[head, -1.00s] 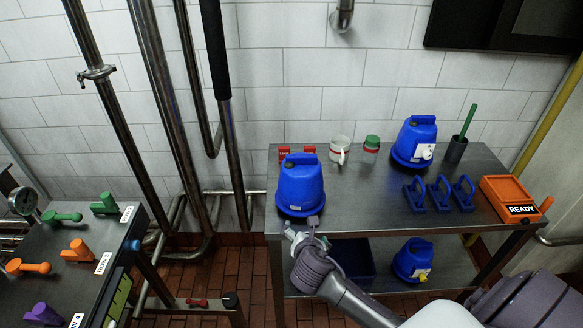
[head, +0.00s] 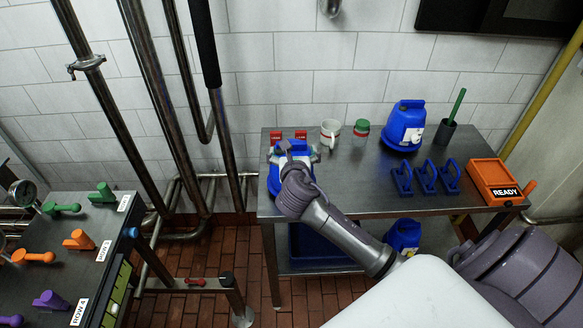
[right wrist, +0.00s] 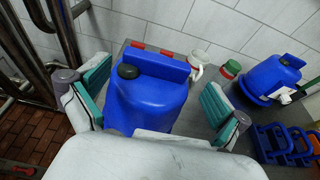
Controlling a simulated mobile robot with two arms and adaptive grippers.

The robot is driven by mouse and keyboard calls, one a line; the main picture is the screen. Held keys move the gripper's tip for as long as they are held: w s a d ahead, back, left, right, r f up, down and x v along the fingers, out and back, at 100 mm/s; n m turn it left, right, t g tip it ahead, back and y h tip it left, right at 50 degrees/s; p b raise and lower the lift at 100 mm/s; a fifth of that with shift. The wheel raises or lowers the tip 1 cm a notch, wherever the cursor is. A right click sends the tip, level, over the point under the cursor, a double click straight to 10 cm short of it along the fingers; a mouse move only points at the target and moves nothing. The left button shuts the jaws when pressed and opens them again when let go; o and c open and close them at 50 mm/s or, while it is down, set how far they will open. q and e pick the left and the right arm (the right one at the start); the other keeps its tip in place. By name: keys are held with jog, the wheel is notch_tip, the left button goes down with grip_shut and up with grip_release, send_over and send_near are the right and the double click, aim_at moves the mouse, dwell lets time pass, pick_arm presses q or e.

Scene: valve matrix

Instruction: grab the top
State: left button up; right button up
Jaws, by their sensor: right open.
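A blue jug (right wrist: 147,100) with a raised handle on top and a dark round cap stands at the left end of the metal table. In the right wrist view it lies between the two spread, teal-padded fingers of my right gripper (right wrist: 158,96). The gripper is open, with one finger on each side of the jug; I cannot tell whether either finger touches it. In the head view my right gripper (head: 291,160) and wrist cover most of this jug (head: 278,181). My left gripper is not in view.
The metal table (head: 340,193) also holds a white mug (head: 331,131), a green-lidded jar (head: 361,128), a second blue jug (head: 403,125), blue handles (head: 426,177) and an orange READY box (head: 494,180). A valve bench (head: 80,265) stands at the left.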

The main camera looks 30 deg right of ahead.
aim_at(291, 142)
jog(key=p+x, duration=0.1)
jog(key=x, duration=0.3)
jog(key=shift+w, duration=0.3)
jog(key=shift+w+d+f, duration=0.1)
jog(key=shift+w+f, duration=0.05)
jog(key=shift+w, duration=0.05)
jog(key=shift+s, duration=0.1)
jog(key=c, duration=1.5)
jog(key=shift+c, duration=0.2)
